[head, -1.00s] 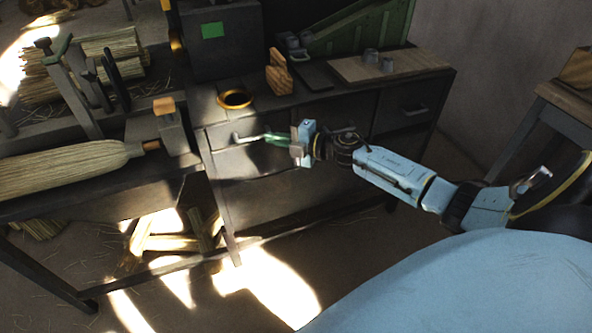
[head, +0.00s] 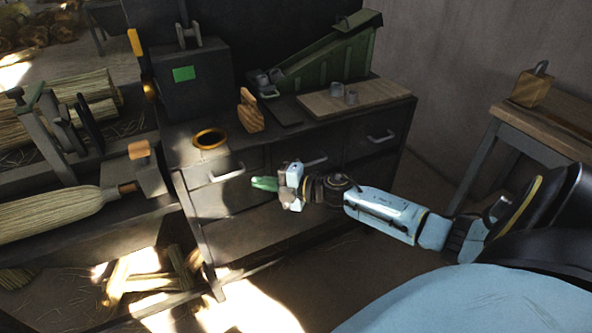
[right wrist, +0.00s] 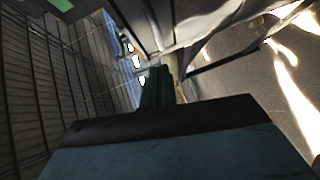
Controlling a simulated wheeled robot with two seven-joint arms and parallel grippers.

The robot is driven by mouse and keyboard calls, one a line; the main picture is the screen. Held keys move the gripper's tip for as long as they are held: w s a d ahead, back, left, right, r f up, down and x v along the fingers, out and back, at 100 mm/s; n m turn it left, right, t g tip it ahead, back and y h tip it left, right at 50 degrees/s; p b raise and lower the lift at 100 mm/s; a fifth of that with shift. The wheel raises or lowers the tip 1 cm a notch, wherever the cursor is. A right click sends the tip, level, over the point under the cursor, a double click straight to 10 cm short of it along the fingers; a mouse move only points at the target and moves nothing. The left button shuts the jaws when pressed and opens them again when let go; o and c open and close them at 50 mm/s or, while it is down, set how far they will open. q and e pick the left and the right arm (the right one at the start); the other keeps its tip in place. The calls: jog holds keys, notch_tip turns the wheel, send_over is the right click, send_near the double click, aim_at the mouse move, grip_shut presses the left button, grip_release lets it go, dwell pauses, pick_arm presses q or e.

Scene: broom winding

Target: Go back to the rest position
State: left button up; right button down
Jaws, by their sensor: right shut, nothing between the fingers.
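My right gripper (head: 263,184) has green fingers, pressed together with nothing between them. It hangs in the air in front of the dark workbench (head: 250,208), a little right of and below the left drawer handle (head: 227,177) in the head view and apart from it. My right arm (head: 385,210) reaches out to it from the right. In the right wrist view the green fingers (right wrist: 155,90) point away from the camera with dark furniture beyond. My left gripper is in neither view.
The bench top holds a yellow ring (head: 209,139), a wooden block (head: 250,112), a board with cups (head: 352,99) and a green sloped rack (head: 325,62). A broom (head: 50,215) lies on the left bench. A side table (head: 540,120) stands right. Floor between is clear.

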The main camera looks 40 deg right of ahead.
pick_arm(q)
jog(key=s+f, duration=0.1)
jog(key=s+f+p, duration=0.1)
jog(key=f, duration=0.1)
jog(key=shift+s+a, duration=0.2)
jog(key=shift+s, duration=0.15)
pick_arm(e)
jog(key=v, duration=0.7)
jog(key=shift+s+d, duration=0.15)
jog(key=shift+s, duration=0.25)
jog(key=shift+f, duration=0.1)
